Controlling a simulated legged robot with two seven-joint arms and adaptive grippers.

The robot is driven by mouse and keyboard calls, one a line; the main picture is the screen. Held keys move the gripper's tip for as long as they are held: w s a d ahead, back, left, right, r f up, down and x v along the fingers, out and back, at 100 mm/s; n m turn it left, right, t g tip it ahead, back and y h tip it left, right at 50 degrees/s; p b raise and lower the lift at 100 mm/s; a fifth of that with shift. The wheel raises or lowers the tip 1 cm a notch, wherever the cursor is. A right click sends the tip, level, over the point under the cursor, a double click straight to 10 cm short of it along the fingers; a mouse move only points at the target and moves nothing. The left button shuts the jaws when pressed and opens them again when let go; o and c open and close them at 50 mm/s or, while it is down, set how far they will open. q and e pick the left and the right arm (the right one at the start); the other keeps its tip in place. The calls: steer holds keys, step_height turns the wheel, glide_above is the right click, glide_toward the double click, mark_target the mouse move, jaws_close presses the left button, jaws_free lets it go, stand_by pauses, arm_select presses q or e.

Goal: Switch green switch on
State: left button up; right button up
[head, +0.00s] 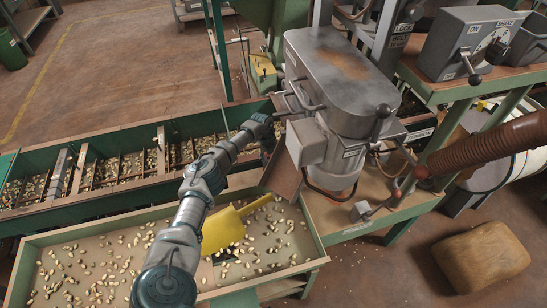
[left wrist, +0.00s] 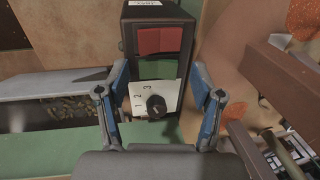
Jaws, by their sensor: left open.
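In the left wrist view a dark switch box stands straight ahead between my fingers. It has a red rocker (left wrist: 160,40) on top and a dark green switch (left wrist: 158,70) below it. Under the green switch is a white dial plate marked 1, 2, 3 with a black knob (left wrist: 155,104). My left gripper (left wrist: 161,98) is open and empty, one blue finger on each side of the box. In the head view my left gripper (head: 266,120) is beside the grey machine; the switch box cannot be made out there. My right gripper is in neither view.
The grey machine (head: 342,75) stands at the centre. A nut tray (head: 305,268) with a yellow scoop (head: 222,232) lies below my arm; a long green hopper trough (head: 90,212) runs behind. A lever box (head: 455,45) and brown hose (head: 490,142) are at right.

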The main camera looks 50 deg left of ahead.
arm_select(q)
steer(key=shift+a+f, duration=0.25)
steer(key=shift+a, duration=0.2)
steer(key=shift+a+f, duration=0.2)
steer(key=shift+a, duration=0.1)
steer(key=shift+c, duration=1.4)
steer(key=c, duration=0.4)
steer(key=shift+w+d+r, duration=0.15)
steer(key=shift+d, duration=0.25)
steer(key=shift+w+d+r, duration=0.1)
steer(key=shift+d+r, duration=0.05)
steer(key=shift+d, duration=0.2)
steer(key=shift+c, duration=0.7)
steer(key=o, duration=0.8)
steer(key=shift+d+r, duration=0.2)
steer(key=r, duration=0.4)
steer(key=s+r, duration=0.1)
steer(key=r, duration=0.3)
steer(key=s+r, duration=0.1)
steer(key=r, duration=0.2)
steer(key=shift+a+r, duration=0.35)
steer(key=shift+r, duration=0.05)
